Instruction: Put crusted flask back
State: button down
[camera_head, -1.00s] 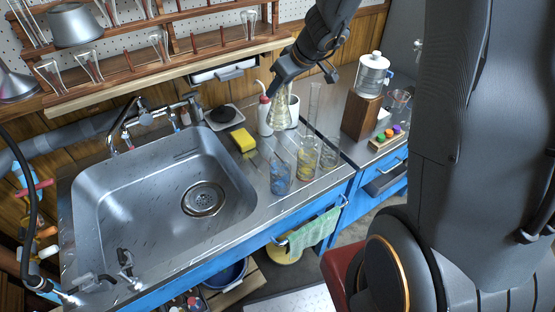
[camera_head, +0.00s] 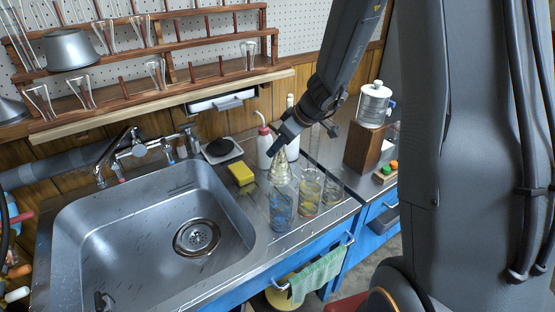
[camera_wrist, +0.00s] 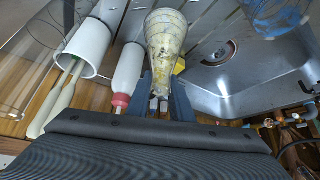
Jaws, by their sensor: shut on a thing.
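The crusted flask is a clear conical flask (camera_head: 281,168) with yellowish-white crust on its glass. It also fills the middle of the wrist view (camera_wrist: 168,40), where its neck lies between my two fingers. My gripper (camera_head: 277,146) is shut on the flask's neck, and the flask hangs from it by the counter's back part, close to the white wash bottle. I cannot tell from the head view whether the flask's base touches the counter.
Glass beakers with blue (camera_head: 281,209) and yellow (camera_head: 308,192) contents stand in front of the flask. A white wash bottle (camera_head: 264,148) stands just behind it. The sink (camera_head: 150,240) and yellow sponge (camera_head: 241,174) are to the left. Peg shelves (camera_head: 160,85) with hanging glassware are above.

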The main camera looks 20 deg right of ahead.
aim_at(277, 157)
jog(key=shift+f, duration=2.05)
jog(key=c, duration=1.6)
grip_release()
